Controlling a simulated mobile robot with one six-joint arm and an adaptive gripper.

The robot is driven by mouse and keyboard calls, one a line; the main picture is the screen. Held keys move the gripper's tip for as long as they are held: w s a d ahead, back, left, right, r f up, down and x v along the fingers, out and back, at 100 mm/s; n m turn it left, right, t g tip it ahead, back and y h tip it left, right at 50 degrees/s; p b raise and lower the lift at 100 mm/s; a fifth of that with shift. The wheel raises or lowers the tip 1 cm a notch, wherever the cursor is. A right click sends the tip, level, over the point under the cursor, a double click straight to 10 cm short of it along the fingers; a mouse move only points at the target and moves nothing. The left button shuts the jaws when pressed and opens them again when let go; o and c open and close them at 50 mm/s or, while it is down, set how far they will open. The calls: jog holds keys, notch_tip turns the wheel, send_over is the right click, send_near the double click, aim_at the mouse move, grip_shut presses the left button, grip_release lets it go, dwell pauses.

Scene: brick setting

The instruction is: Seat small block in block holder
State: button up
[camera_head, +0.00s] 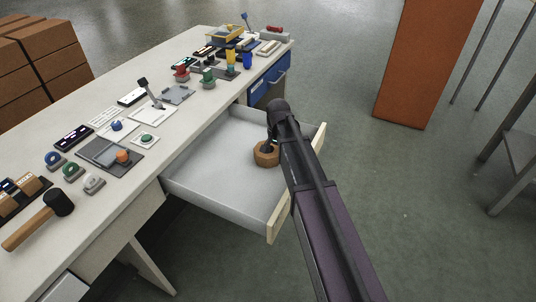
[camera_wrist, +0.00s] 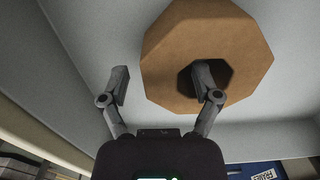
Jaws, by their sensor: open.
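A brown octagonal block (camera_head: 265,158) with a hole through its middle lies in the open drawer. It fills the upper middle of the wrist view (camera_wrist: 170,55). My gripper (camera_wrist: 162,80) is open around one side of its ring. The right finger is over or in the hole, and the left finger is outside the block's left edge. I cannot tell whether either finger touches it. In the head view my gripper (camera_head: 269,144) is low in the drawer, partly hidden by my arm. I cannot make out which item is the block holder.
The open drawer (camera_head: 215,178) has low walls around the block. The white table (camera_head: 185,133) carries many items, including a hammer (camera_head: 40,218), a grey board with an orange knob (camera_head: 122,157), and yellow and blue pieces. A blue drawer front (camera_head: 270,80) is beyond.

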grip_shut()
jog(key=shift+r, duration=0.1)
notch_tip(320, 180, up, 10)
jog(key=p, duration=1)
dwell(0.9)
